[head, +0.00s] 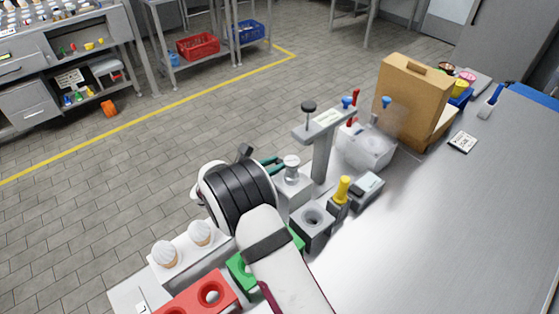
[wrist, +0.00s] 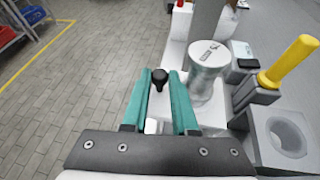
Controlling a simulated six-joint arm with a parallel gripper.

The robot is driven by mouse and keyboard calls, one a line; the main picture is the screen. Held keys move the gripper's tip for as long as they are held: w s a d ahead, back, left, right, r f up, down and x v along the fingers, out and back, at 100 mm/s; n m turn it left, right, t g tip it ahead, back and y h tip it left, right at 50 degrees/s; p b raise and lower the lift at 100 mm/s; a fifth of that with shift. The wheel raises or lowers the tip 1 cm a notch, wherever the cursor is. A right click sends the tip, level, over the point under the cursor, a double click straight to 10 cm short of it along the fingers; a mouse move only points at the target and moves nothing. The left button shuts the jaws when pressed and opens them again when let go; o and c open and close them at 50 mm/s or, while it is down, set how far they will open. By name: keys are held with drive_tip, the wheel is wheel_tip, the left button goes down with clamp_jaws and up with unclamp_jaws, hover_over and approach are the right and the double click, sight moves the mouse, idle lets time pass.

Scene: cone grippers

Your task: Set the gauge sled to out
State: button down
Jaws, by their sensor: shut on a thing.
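My gripper (wrist: 160,92) has two teal fingers, one on each side of a small black knob (wrist: 160,76), and is shut on it. The knob seems to be the gauge sled's handle; the sled's body is mostly hidden, so its setting cannot be read. A small white block (wrist: 152,126) shows between the fingers, nearer the palm. A clear or silvery cylinder with a marked top (wrist: 207,54) stands just right of the fingers. In the head view my gripper (head: 272,163) is left of that cylinder (head: 291,168), and the knob cannot be made out.
A grey block with a round bore (head: 312,218) and a yellow handle (head: 343,189) stand to the right. A T-shaped post (head: 322,150) rises behind the cylinder. A red holder (head: 203,297) and white cones (head: 165,254) lie nearer.

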drive_tip(key=c, duration=1)
unclamp_jaws()
drive_tip(key=v, duration=0.8)
